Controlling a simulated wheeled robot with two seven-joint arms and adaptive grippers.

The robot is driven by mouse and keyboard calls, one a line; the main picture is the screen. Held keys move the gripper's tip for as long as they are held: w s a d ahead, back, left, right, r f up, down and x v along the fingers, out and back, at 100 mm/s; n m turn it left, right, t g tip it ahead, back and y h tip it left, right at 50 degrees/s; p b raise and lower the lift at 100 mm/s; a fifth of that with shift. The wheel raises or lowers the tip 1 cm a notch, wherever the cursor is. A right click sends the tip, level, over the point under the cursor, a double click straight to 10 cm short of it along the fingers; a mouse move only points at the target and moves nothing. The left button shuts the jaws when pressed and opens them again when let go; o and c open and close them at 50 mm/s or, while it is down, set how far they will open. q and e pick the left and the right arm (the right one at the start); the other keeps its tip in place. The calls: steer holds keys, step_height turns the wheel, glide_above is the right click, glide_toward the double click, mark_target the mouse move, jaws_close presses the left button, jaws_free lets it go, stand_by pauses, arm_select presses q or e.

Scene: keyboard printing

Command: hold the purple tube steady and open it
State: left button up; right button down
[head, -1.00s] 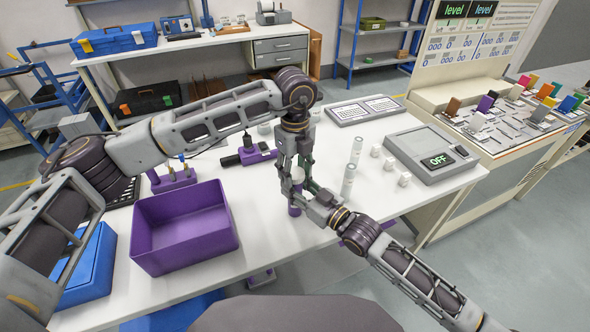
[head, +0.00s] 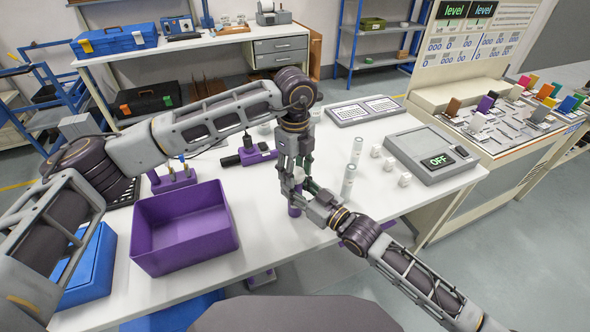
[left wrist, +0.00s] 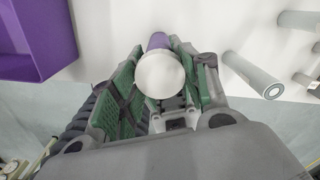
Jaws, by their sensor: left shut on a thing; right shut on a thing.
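The purple tube (head: 294,210) stands upright near the front edge of the white table, its lower body showing below my grippers. Its white cap (head: 297,174) is at the top; in the left wrist view the round cap (left wrist: 160,75) hides most of the purple body (left wrist: 157,41). My left gripper (head: 296,166) comes down from above and is shut on the cap, with green pads either side of it in the left wrist view. My right gripper (head: 304,191) comes in from the lower right and is shut on the tube just below. The cap's seam is hidden.
An empty purple bin (head: 185,226) stands left of the tube. Two white tubes (head: 348,180) and several small white caps (head: 389,163) stand to the right, near a grey device reading OFF (head: 435,155). A purple rack (head: 172,180) is behind the bin.

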mark_target(295, 173)
arm_select(q)
steer(key=shift+r, duration=1.2)
stand_by(0.4)
steer(key=shift+r, duration=1.9)
arm_select(e)
steer(key=c, duration=0.9)
jaws_free()
steer(key=shift+o, duration=0.2)
steer(key=shift+d, duration=0.1)
steer(key=v, duration=1.1)
steer(key=shift+s+d, duration=0.25)
steer(key=shift+s, duration=0.05)
